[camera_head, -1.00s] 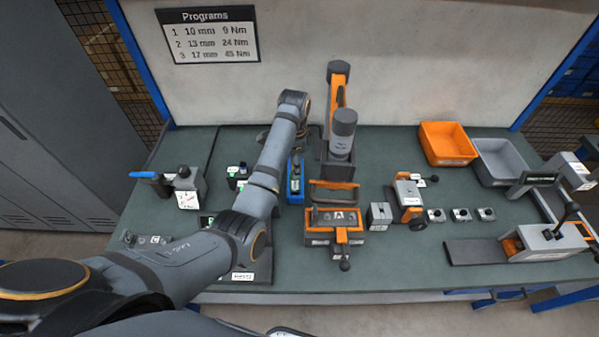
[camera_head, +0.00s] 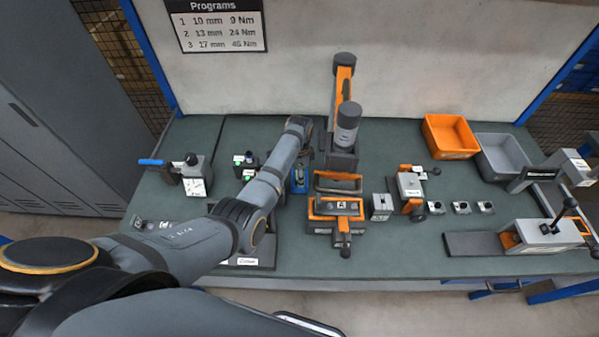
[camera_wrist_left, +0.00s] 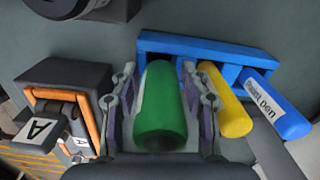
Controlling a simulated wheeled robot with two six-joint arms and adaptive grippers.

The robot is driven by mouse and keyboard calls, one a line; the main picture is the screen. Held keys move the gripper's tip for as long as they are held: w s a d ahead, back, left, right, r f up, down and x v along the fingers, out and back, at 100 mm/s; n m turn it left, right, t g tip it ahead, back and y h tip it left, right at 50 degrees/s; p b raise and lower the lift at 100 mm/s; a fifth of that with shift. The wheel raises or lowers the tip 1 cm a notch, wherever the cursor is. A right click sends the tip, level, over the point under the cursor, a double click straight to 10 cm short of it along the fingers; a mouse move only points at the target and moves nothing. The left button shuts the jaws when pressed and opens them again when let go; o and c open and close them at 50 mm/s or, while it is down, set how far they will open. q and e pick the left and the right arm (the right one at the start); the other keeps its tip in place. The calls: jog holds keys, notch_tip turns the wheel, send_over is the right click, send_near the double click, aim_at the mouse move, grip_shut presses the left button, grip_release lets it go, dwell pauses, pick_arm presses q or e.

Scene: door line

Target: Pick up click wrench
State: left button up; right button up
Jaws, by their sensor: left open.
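I cannot surely pick out a click wrench by name. In the left wrist view, a blue rack (camera_wrist_left: 205,48) holds a green cylinder (camera_wrist_left: 160,105), a yellow cylinder (camera_wrist_left: 228,105) and a blue one labelled paint pen (camera_wrist_left: 275,108). My left gripper (camera_wrist_left: 160,115) is open, with its fingers on either side of the green cylinder; I cannot tell whether they touch it. In the head view, my left arm reaches over the bench to the blue rack (camera_head: 299,182), and its own wrist hides the fingers. My right gripper is not in view.
An orange fixture marked A (camera_head: 338,208) stands just right of the rack, with a tall orange-and-grey post (camera_head: 345,100) behind. A small grey device with a blue handle (camera_head: 150,162) is at left. Orange (camera_head: 450,135) and grey (camera_head: 502,155) bins stand at back right.

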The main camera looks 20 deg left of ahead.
pick_arm(q)
jog(key=c, duration=0.9)
